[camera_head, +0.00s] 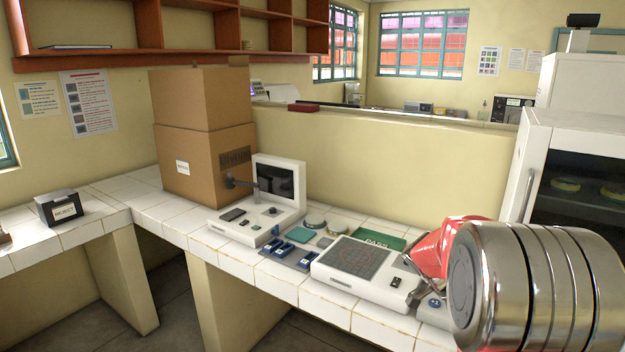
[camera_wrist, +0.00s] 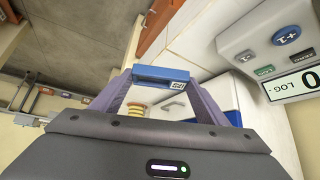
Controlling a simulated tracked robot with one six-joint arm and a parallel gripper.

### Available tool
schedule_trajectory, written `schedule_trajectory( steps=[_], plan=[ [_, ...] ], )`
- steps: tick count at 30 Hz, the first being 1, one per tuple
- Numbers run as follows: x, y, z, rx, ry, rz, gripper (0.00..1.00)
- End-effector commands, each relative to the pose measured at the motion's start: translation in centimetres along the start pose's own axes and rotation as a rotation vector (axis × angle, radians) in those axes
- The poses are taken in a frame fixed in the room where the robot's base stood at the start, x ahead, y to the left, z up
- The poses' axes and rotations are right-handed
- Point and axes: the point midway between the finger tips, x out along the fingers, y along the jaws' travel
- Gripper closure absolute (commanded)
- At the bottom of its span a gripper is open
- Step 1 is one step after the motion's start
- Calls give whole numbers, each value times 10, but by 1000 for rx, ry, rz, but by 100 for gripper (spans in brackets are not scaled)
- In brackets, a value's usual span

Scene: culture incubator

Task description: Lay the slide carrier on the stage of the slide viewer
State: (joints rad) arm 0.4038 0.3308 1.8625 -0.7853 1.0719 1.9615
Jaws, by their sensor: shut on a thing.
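My gripper (camera_wrist: 161,85) shows in the wrist view, its two purple fingers closed on a blue slide carrier (camera_wrist: 158,74) with a small white label. The carrier lies across the fingertips. In the head view my chrome and red arm fills the lower right and hides the gripper and this carrier. The slide viewer (camera_head: 291,214), white with a dark upright screen, stands on the tiled counter in front of the cardboard boxes. Its stage appears to be the low base part in front of the screen, with a dark flat piece (camera_head: 233,214) on it.
Blue holders (camera_head: 305,259) lie on the counter between the viewer and a white device with a round grid (camera_head: 357,258). A green pad (camera_head: 383,238) lies behind that device. Tall cardboard boxes (camera_head: 203,130) stand at left. A white keyed device (camera_wrist: 270,40) is beside my gripper.

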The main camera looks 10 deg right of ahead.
Motion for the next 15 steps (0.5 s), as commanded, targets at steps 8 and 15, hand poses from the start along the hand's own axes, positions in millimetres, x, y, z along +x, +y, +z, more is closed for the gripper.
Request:
schedule_trajectory(
  steps=[8, 15],
  plan=[
    [-42, 3, 77, -344, -1, -270, 57],
    [-82, 4, 153, -688, -2, -545, 57]
  ],
)
